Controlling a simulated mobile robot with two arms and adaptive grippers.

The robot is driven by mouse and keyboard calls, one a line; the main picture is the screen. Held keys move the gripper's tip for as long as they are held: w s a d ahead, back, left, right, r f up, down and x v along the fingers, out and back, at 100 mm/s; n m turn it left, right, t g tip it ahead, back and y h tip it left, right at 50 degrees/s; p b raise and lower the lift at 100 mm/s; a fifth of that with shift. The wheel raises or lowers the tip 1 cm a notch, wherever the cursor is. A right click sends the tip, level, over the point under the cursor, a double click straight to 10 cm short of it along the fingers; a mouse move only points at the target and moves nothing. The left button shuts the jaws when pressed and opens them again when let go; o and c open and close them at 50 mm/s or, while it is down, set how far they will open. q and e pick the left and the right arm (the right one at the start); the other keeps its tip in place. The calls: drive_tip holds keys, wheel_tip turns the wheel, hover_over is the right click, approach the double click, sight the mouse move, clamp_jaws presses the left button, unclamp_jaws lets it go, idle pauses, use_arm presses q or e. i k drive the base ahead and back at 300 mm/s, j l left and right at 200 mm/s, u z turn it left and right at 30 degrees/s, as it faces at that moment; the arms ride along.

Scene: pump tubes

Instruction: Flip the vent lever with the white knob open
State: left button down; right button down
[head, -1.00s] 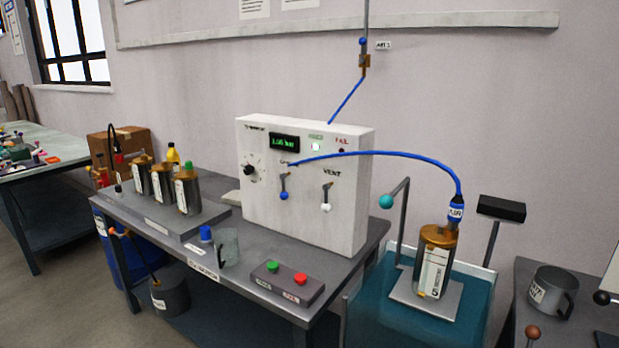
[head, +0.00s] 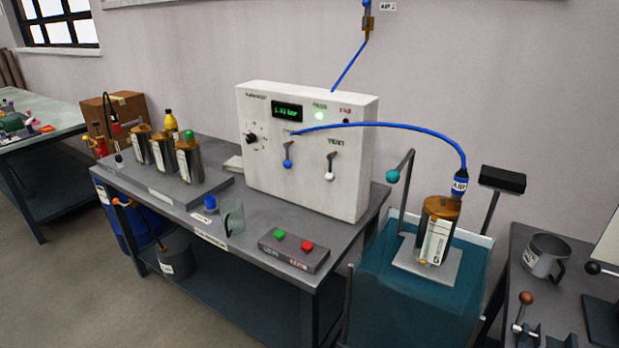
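The vent lever with the white knob (head: 329,175) is on the front of the white test box (head: 300,190), under the word VENT. It hangs down, its knob at the lower end. A second lever with a blue knob (head: 287,162) hangs down to its left. A green display (head: 287,111) and a lit green lamp (head: 319,115) are above. A blue hose (head: 390,125) runs from the box front to a brass-topped canister (head: 436,230) on the right. Neither of my grippers is in view.
The canister at right sits over a teal water tank (head: 400,290). A mug (head: 544,257) stands at far right.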

sight(330, 176)
drive_tip(key=i+j+z, duration=0.1)
drive_tip(key=j, duration=0.65)
drive_tip(key=i+j+z, duration=0.1)
drive_tip(key=i+j, duration=0.15)
drive_tip(key=j, duration=0.5)
drive_tip(key=i+j+z, duration=0.1)
drive_tip(key=j, duration=0.65)
drive_tip(key=i+j+z, duration=0.1)
drive_tip(key=j, duration=0.65)
drive_tip(key=i+j+z, duration=0.1)
drive_tip(key=j, duration=0.7)
